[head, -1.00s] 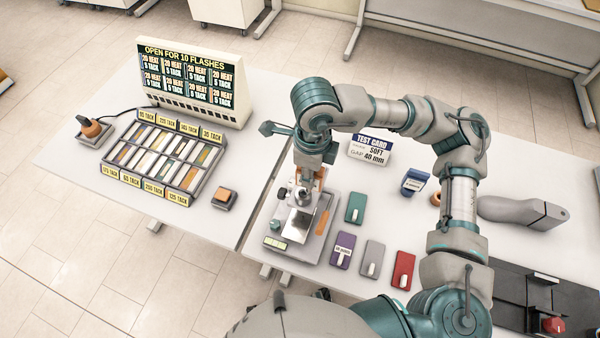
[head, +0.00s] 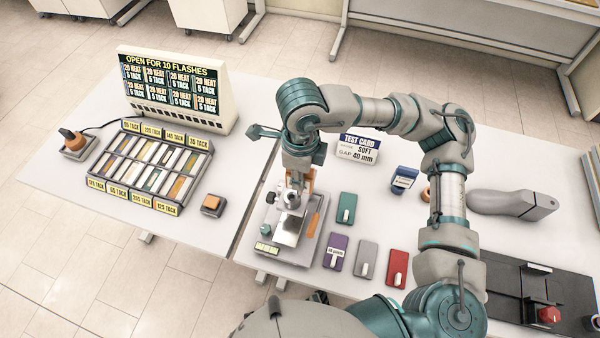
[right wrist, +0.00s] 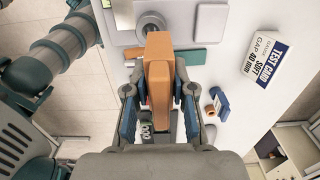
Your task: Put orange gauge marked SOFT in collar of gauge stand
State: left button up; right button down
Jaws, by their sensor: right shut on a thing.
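My right gripper (head: 296,182) is shut on an orange gauge (right wrist: 160,75), a block with a stepped face that fills the middle of the right wrist view. No SOFT mark can be read on it. The grey gauge stand (head: 268,226) stands on the table directly below my right gripper, with a round metal collar (head: 290,199) on its upper part. The collar also shows in the right wrist view (right wrist: 151,22), just past the gauge's far end. Whether gauge and collar touch, I cannot tell. My left gripper is out of view.
Green (head: 346,208), purple (head: 336,252), grey (head: 366,258) and red (head: 397,267) blocks lie right of the stand. A test card (head: 358,149) reading SOFT, GAP 40 mm, stands behind, near a blue block (head: 404,179). A sample rack (head: 150,167) is at left.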

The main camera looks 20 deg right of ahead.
jog(key=shift+a+r, duration=0.1)
jog(key=shift+a, duration=1)
jog(key=shift+d, duration=1)
jog(key=shift+a+f+b, duration=0.25)
jog(key=shift+a+b, duration=0.15)
jog(key=shift+a, duration=0.15)
jog(key=shift+a+f+b, duration=0.3)
jog(key=shift+a, duration=0.05)
jog(key=c, duration=1.4)
grip_release()
jog(key=shift+d+f, duration=0.1)
jog(key=shift+d, duration=0.1)
jog(key=o, duration=0.5)
jog(key=shift+d, duration=0.6)
jog(key=shift+a+r, duration=0.25)
jog(key=shift+r, duration=0.1)
jog(key=r, duration=1)
jog(key=shift+d+r, duration=0.3)
jog(key=shift+d, duration=0.1)
jog(key=shift+d+r, duration=0.15)
jog(key=shift+r, duration=0.15)
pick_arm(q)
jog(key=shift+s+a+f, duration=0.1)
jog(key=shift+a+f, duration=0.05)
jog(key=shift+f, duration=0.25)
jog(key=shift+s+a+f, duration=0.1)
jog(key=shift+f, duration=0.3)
